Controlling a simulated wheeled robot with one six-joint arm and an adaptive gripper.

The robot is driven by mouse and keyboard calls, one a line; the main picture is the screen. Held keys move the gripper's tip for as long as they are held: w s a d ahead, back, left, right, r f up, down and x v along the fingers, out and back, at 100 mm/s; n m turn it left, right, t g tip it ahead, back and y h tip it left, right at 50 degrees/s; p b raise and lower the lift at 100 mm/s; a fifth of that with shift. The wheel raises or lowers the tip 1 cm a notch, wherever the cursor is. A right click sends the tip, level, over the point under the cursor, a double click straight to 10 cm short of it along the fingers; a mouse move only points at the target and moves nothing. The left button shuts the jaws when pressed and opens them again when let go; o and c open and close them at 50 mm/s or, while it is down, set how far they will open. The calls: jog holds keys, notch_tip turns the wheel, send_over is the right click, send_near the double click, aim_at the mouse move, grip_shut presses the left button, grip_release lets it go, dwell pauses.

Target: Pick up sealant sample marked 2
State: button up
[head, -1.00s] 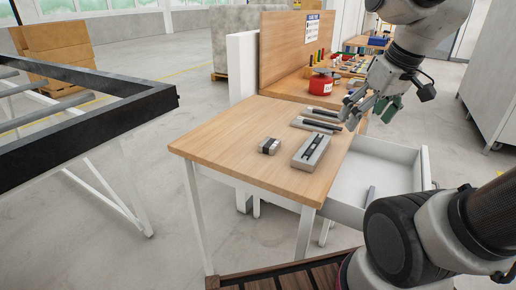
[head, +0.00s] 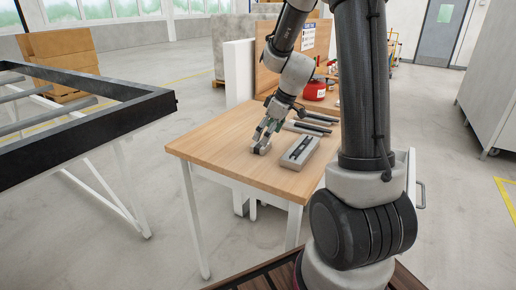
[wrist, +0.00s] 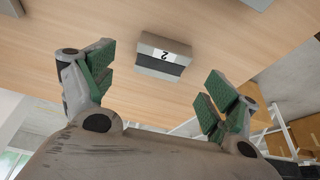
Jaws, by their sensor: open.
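The sealant sample marked 2 (wrist: 160,66) is a small grey block with a dark band and a white label reading 2, upside down in the wrist view. It lies on the wooden table top (head: 215,140). In the head view the sample (head: 260,149) is partly hidden by my gripper (head: 264,134). In the wrist view my gripper (wrist: 160,82) is open and empty, its green-padded fingers spread to either side of the sample. I see no contact between the fingers and the sample.
A larger grey block with a dark slot (head: 300,152) lies just right of the sample. Dark bars (head: 310,127) lie behind it, and a red container (head: 315,88) stands farther back. A black-edged frame (head: 90,135) stands at left. The table's left part is clear.

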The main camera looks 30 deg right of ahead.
aim_at(261, 147)
jog(key=x, duration=0.4)
jog(key=shift+w+a+f, duration=0.1)
jog(key=shift+a+f, duration=0.05)
jog(key=shift+f, duration=0.05)
jog(key=c, duration=1.2)
